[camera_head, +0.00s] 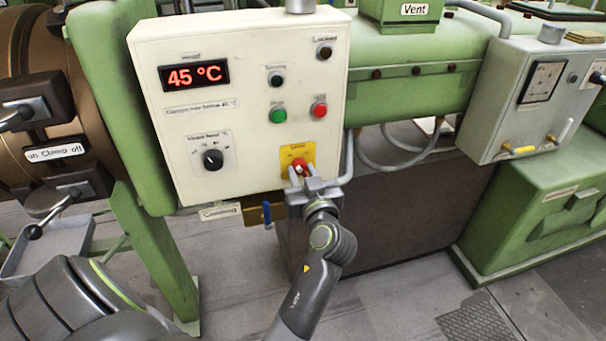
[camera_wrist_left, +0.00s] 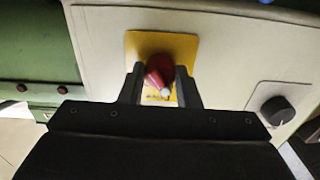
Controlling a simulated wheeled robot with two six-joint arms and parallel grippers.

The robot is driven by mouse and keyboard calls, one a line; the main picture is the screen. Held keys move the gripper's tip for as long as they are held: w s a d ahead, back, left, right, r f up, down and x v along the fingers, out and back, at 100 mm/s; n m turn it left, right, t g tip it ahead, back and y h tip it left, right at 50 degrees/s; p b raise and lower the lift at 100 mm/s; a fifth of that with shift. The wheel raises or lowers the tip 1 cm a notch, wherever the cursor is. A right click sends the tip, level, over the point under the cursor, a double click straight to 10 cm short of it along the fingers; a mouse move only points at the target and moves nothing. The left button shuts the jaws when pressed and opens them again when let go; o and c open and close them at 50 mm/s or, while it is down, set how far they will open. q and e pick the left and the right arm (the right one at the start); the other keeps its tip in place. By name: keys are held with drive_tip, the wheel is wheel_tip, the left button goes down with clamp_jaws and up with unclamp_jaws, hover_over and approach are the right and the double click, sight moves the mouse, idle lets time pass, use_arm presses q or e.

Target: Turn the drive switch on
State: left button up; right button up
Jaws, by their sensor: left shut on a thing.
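A red rotary switch (camera_head: 300,167) sits on a yellow plate (camera_head: 286,155) at the lower right of the white control panel (camera_head: 240,165). The plate's lettering is too small to read. My left gripper (camera_head: 306,183) reaches up to it from below and is shut on the red switch. In the left wrist view, the two fingers (camera_wrist_left: 160,88) stand on either side of the red switch (camera_wrist_left: 159,70), which is tilted and has a pale tip. The fingers hide part of the yellow plate (camera_wrist_left: 183,47). My right gripper is not in view.
The panel also carries a red 45 °C display (camera_head: 194,75), a black selector knob (camera_head: 213,158), a green button (camera_head: 278,116) and a red button (camera_head: 319,107). A blue-handled valve (camera_head: 267,213) hangs below. A grey box (camera_head: 520,95) with levers stands at the right.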

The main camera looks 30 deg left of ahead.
use_arm(q)
drive_tip(key=m, duration=0.3)
drive_tip(key=shift+r+p, duration=0.1)
drive_tip(key=shift+p, duration=0.25)
drive_tip(key=m, duration=0.2)
drive_tip(key=shift+m+p, duration=0.4)
drive_tip(key=m+p, duration=0.1)
drive_tip(key=m, duration=0.2)
drive_tip(key=shift+r+m, duration=0.1)
drive_tip(key=shift+m, duration=0.3)
drive_tip(key=shift+m+p, duration=1.2)
drive_tip(key=shift+m, duration=0.8)
drive_tip(key=shift+a, duration=0.1)
drive_tip(key=o, duration=1)
drive_tip(key=shift+c, duration=0.2)
drive_tip(key=shift+f, duration=0.2)
